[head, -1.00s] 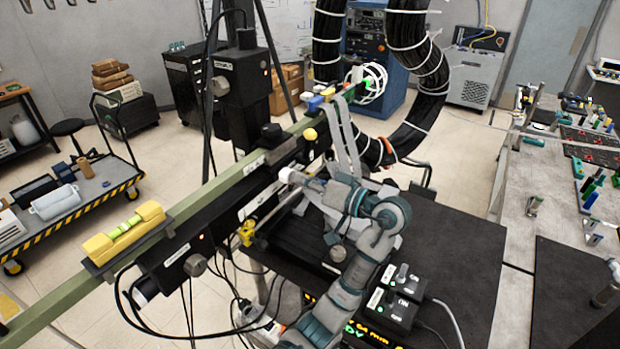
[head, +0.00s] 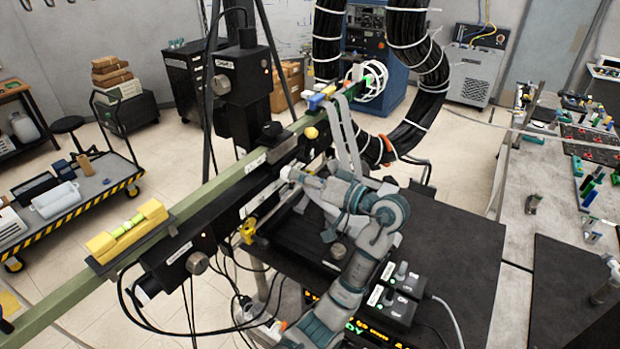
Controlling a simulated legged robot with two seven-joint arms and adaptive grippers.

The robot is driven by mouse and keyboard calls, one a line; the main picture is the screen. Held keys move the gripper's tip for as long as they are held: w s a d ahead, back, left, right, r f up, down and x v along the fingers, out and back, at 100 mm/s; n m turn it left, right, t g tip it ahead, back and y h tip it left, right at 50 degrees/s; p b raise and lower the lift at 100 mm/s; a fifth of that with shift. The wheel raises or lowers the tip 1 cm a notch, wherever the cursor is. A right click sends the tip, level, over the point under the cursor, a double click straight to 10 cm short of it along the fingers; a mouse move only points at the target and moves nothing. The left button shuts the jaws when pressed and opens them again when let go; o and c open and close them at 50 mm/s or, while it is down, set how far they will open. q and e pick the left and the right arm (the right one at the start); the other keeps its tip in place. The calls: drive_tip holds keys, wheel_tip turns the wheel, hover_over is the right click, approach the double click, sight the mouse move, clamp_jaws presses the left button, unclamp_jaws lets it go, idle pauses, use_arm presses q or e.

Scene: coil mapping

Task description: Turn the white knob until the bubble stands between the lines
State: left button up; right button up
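A yellow spirit level (head: 103,244) lies along the long green beam (head: 58,300) on the left. Its vial (head: 126,227) shows yellow-green, but the bubble's place against the lines is too small to tell. My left arm comes up from the bottom and bends left. My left gripper (head: 299,178) is at a small white knob-like end (head: 286,173) beside the black stage under the beam. The fingers are too small to tell whether they are closed on it. My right gripper is not in view.
Black control boxes (head: 391,303) with cables stand on the black table (head: 455,240) near my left forearm. Thick black cable loops (head: 328,45) hang behind the beam. A cart (head: 100,183) stands left. A cluttered bench (head: 525,225) stands right. Loose cables hang below the stage.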

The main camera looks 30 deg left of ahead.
use_arm(q)
drive_tip(key=shift+w+a+f, duration=0.1)
drive_tip(key=shift+a+f, duration=0.1)
drive_tip(key=shift+a, duration=0.55)
drive_tip(key=d, duration=1.1)
drive_tip(key=shift+s+d+f, duration=0.1)
drive_tip(key=shift+s+d, duration=0.2)
drive_tip(key=shift+s, duration=0.05)
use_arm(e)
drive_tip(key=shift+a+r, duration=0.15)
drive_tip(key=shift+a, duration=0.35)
use_arm(q)
drive_tip(key=shift+a, duration=0.15)
